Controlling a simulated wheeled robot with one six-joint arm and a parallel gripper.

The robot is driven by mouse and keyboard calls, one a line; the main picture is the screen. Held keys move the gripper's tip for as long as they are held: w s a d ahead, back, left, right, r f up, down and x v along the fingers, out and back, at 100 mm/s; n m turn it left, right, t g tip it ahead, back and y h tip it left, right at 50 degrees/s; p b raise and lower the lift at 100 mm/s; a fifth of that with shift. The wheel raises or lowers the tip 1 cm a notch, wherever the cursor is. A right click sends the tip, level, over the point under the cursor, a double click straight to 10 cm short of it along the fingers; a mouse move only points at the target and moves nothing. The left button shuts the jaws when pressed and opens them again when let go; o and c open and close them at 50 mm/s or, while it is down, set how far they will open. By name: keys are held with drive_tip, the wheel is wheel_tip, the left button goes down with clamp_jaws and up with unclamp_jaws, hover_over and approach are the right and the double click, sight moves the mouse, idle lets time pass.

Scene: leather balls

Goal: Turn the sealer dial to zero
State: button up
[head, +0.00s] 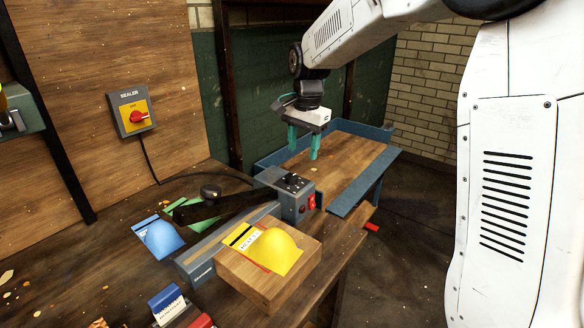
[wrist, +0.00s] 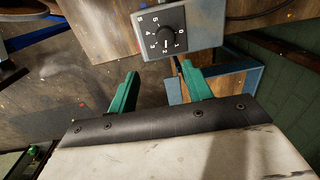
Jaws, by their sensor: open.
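The sealer (head: 297,204) is a grey-blue bench machine with a long black arm and a red switch on its end box. Its dial (wrist: 168,33) is a black round knob on a dark plate numbered 0 to 5. The white pointer appears to point at 2. In the head view the dial (head: 293,181) is small on top of the box. My gripper (head: 303,147) has green fingers, open and empty, pointing down above and slightly behind the dial. In the wrist view the gripper (wrist: 158,72) is apart from the dial, which lies beyond the fingertips.
A wooden block (head: 250,283) bearing a yellow pouch (head: 282,253) stands in front of the sealer. A blue pouch (head: 158,238) lies to the left. A wall box marked SEALER (head: 130,108) has a red rotary switch. A blue-edged wooden tray table (head: 345,165) stands behind.

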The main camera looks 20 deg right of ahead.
sight(292, 176)
drive_tip(key=shift+a+f, duration=0.2)
drive_tip(key=shift+a, duration=0.4)
drive_tip(key=shift+a+f, duration=0.15)
drive_tip(key=shift+a, duration=0.4)
drive_tip(key=f, duration=0.6)
drive_tip(key=shift+w+a, duration=0.2)
drive_tip(key=shift+a, duration=0.1)
drive_tip(key=shift+f, duration=0.55)
drive_tip(key=shift+c, duration=0.3)
